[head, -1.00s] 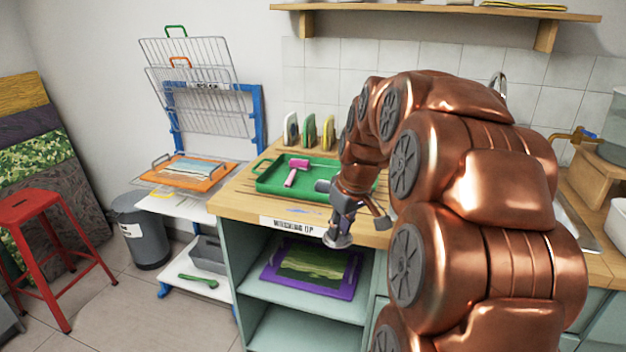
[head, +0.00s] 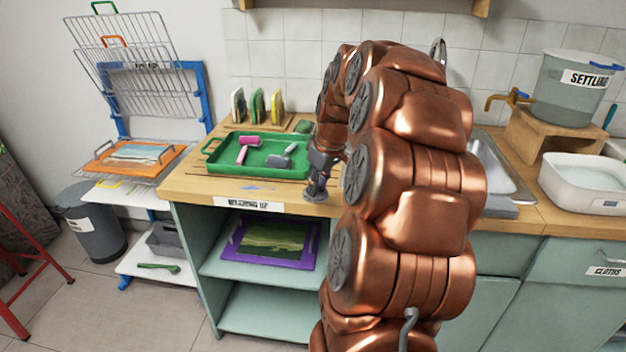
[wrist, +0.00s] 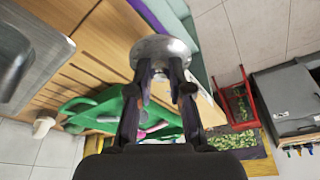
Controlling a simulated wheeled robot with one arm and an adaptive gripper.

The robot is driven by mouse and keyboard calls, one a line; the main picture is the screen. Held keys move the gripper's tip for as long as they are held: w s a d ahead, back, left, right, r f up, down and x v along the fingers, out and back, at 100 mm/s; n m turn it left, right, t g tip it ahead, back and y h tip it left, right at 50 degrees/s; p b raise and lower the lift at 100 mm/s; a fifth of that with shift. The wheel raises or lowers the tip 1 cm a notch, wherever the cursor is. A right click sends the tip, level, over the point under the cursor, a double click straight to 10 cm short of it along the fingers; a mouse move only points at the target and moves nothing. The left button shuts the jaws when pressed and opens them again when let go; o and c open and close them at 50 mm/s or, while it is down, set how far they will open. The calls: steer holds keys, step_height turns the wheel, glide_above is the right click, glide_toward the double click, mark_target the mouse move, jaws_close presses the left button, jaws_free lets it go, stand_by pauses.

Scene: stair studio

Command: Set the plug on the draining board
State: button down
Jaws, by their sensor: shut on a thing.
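My gripper (wrist: 160,85) is shut on the plug (wrist: 163,48), a round silver-grey disc with a domed face, held at the fingertips. In the head view the plug (head: 316,196) shows at the counter's front edge, below my gripper (head: 319,180), right of the green tray. I cannot tell whether it touches the counter. Grooved wood, which looks like the draining board (wrist: 92,50), lies between the sink and the tray in the wrist view. In the head view my arm hides most of that stretch.
The green tray (head: 215,150) holds a pink roller (head: 246,148) and a grey-headed roller (head: 280,160). The steel sink (head: 512,180) is right of my arm, with a white basin (head: 580,185) and a settling bucket (head: 572,90) beyond. An open shelf (head: 225,262) lies below the counter.

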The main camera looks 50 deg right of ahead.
steer(key=w+d, duration=0.1)
steer(key=w, duration=0.1)
steer(key=w+d, duration=0.1)
steer(key=d, duration=0.1)
steer(key=w+d+p, duration=0.1)
steer(key=w, duration=0.1)
steer(key=shift+w+d+f, duration=0.35)
steer(key=shift+f, duration=0.05)
steer(key=shift+f+p, duration=0.4)
steer(key=shift+f, duration=1.35)
steer(key=shift+f, duration=0.1)
steer(key=shift+f, duration=0.1)
steer(key=c, duration=1.1)
jaws_free()
steer(key=b+v, duration=0.1)
steer(key=v, duration=1.1)
steer(key=shift+r+b, duration=0.25)
steer(key=shift+b, duration=0.05)
